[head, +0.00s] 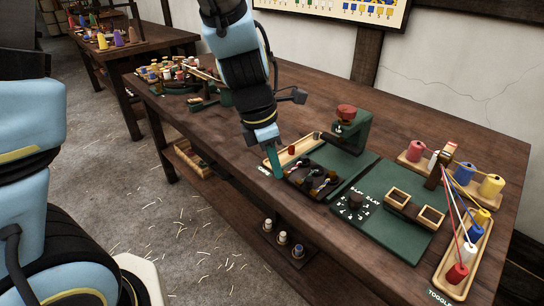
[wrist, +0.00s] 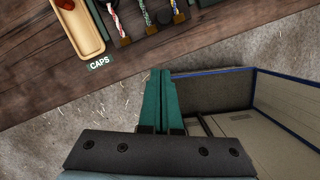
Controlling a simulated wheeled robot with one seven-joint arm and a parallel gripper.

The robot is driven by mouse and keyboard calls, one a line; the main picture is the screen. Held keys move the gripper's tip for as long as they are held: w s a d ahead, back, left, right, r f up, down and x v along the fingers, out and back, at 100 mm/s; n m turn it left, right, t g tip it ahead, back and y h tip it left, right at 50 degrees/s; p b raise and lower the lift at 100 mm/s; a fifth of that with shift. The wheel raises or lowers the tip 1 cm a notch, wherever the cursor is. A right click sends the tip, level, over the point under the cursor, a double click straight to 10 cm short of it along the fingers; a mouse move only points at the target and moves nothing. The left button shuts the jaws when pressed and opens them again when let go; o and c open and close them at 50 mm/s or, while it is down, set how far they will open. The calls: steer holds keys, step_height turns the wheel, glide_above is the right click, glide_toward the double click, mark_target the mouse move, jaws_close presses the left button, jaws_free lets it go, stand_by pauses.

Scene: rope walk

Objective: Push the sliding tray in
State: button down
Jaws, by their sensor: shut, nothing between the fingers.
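The sliding tray appears to be the dark, partitioned tray (head: 330,193) at the table's front edge, in front of a green press (head: 354,132) with a red top. It holds several short pieces with pale and coloured ends. In the wrist view, part of a dark holder (wrist: 160,30) with several twisted rope ends shows at the top. My gripper (head: 279,175) points down at the tray's left front corner, its teal fingers closed together. In the wrist view the fingertips (wrist: 159,72) are over the floor, just outside the table edge, apart from the holder. The gripper hides part of the tray's left side.
A long wooden caps tray (head: 292,151) lies left of the dark tray; it shows too in the wrist view (wrist: 86,30). A green board (head: 388,215) with a dial and two wooden frames lies right. Thread spools (head: 491,186) stand farther right. Floor in front is open, strewn with scraps.

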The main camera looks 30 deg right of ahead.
steer(key=b+x, duration=0.1)
steer(key=x, duration=0.3)
steer(key=shift+s+d+p, duration=0.15)
steer(key=shift+d+p, duration=0.2)
steer(key=shift+d, duration=0.25)
steer(key=shift+s+d+p, duration=0.15)
steer(key=shift+d+p, duration=0.15)
steer(key=shift+d, duration=0.25)
steer(key=shift+s+d, duration=0.15)
steer(key=shift+d, duration=0.7)
steer(key=shift+d+p, duration=0.2)
steer(key=shift+p, duration=0.25)
steer(key=p, duration=0.7)
glide_above(327, 170)
steer(key=a, duration=0.2)
steer(key=shift+d, duration=0.4)
